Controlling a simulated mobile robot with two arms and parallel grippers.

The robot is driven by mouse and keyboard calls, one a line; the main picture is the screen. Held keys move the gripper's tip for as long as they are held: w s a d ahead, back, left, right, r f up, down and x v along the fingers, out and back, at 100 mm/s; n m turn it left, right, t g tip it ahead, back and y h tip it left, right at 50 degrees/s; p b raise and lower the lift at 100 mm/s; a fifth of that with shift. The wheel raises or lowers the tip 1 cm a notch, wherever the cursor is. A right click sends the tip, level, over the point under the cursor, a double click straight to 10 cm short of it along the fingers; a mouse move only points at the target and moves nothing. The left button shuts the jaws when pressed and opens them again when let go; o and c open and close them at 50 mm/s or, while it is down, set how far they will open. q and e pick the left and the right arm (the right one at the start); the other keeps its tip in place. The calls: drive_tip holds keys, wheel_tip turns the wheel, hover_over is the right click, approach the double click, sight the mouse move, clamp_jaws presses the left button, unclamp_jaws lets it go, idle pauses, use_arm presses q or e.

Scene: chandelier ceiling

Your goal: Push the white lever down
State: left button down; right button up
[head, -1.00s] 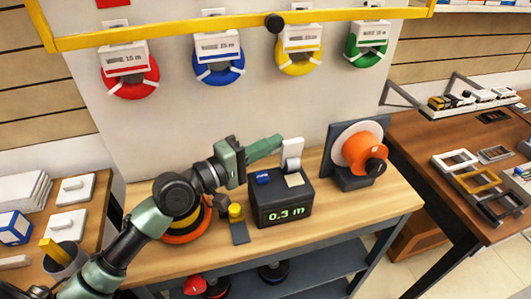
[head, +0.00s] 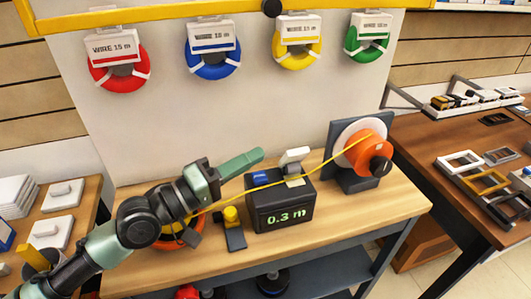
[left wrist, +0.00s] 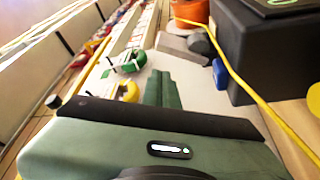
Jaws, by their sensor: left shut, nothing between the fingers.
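The white lever (head: 296,155) is on top of the black measuring box (head: 280,208), at its back, and looks tilted low. The box's display reads 0.3 m, and a blue button (head: 260,177) is on its top. My left gripper (head: 262,154) is shut and empty, its green fingers just left of the lever and apart from it in the head view. The fingers also show in the left wrist view (left wrist: 162,90). A yellow wire (head: 322,164) runs from the spool on the left, over the box, to the orange reel (head: 362,149). My right gripper is out of view.
A yellow button on a dark base (head: 231,216) stands left of the box. Red, blue, yellow and green wire coils hang on the back panel (head: 240,110). Bare wooden bench (head: 360,205) lies right of the box.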

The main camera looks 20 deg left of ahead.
use_arm(q)
drive_tip(key=b+v, duration=0.1)
drive_tip(key=v, duration=0.1)
drive_tip(key=shift+s+a, duration=0.15)
drive_tip(key=shift+s, duration=0.1)
idle(0.4)
